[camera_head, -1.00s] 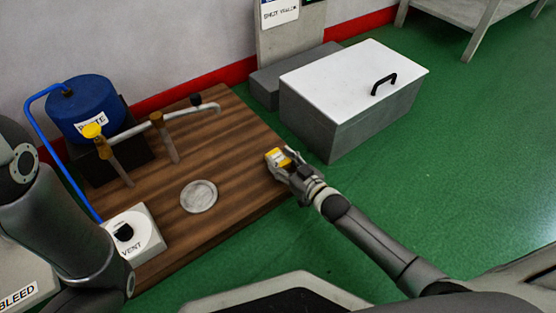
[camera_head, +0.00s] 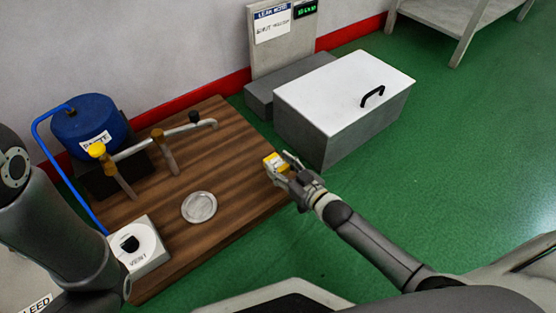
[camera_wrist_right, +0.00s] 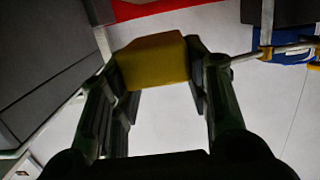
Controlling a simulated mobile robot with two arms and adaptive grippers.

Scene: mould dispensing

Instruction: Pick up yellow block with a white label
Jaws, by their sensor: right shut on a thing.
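The yellow block (camera_head: 275,161) with a white label on its side shows in the head view at the right edge of the wooden table. My right gripper (camera_head: 281,168) is shut on it, with fingers on both sides. In the right wrist view the yellow block (camera_wrist_right: 153,60) sits between the two fingertips of my right gripper (camera_wrist_right: 155,80); its label does not show there. The block appears raised, with wall behind it in the wrist view. My left arm comes in at the left of the head view, but its gripper is not visible.
A grey box with a white lid (camera_head: 335,85) stands behind the gripper. Green floor is clear at right.

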